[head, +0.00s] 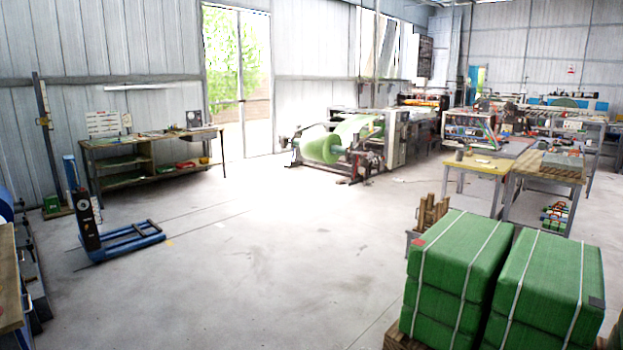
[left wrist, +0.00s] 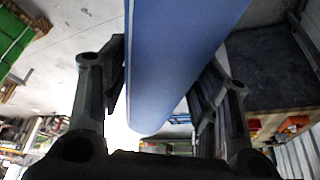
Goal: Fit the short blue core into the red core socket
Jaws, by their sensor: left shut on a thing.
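My left gripper (left wrist: 163,88) has its dark fingers on both sides of a smooth blue core (left wrist: 188,35) in the left wrist view. It is shut on the core. The core runs from the top edge down to a rounded end between the fingers; its upper part is out of the picture. Neither gripper shows in the head view. I cannot make out the red core socket for sure in either view.
Strapped green bales (head: 450,255) stand at the front right. A blue pallet-truck-like frame (head: 127,240) is at the left. A workbench (head: 150,140) stands by the wall. A machine with a green roll (head: 340,140) is at the back. The middle floor is clear.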

